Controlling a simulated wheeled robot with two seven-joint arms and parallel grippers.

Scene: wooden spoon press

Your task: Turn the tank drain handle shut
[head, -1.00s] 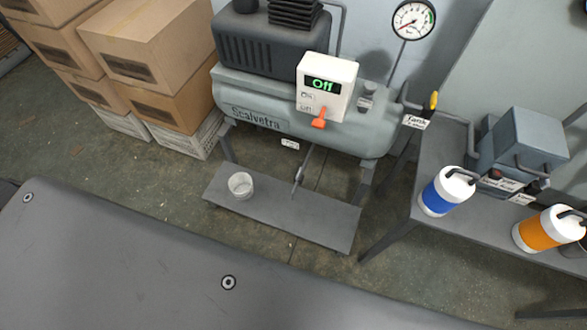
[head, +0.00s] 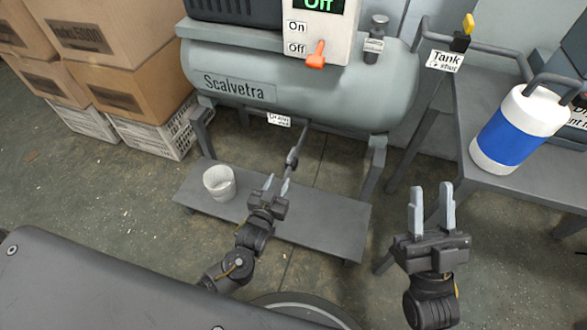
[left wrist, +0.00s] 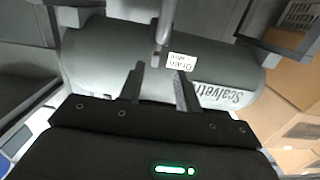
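The grey tank (head: 340,88) labelled "Scalvetra" stands on a frame. A drain pipe with a grey handle (head: 292,159) hangs beneath it, near a small white drain label (head: 279,120). My left gripper (head: 277,183) is open and empty, just below the handle in the head view; contact cannot be told. In the left wrist view, the pipe (left wrist: 163,25) comes down from the top toward the gap between the open fingers (left wrist: 160,82), with the label (left wrist: 181,62) beyond. The handle's exact angle is unclear. My right gripper (head: 432,205) is open and empty, to the right of the tank frame.
A white cup (head: 219,183) stands on the low shelf (head: 325,222). The control box (head: 325,25) reads "Off", with an orange lever. A side table (head: 500,160) at right holds a blue-and-white canister (head: 515,130). Boxes (head: 130,55) and crates are stacked at left.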

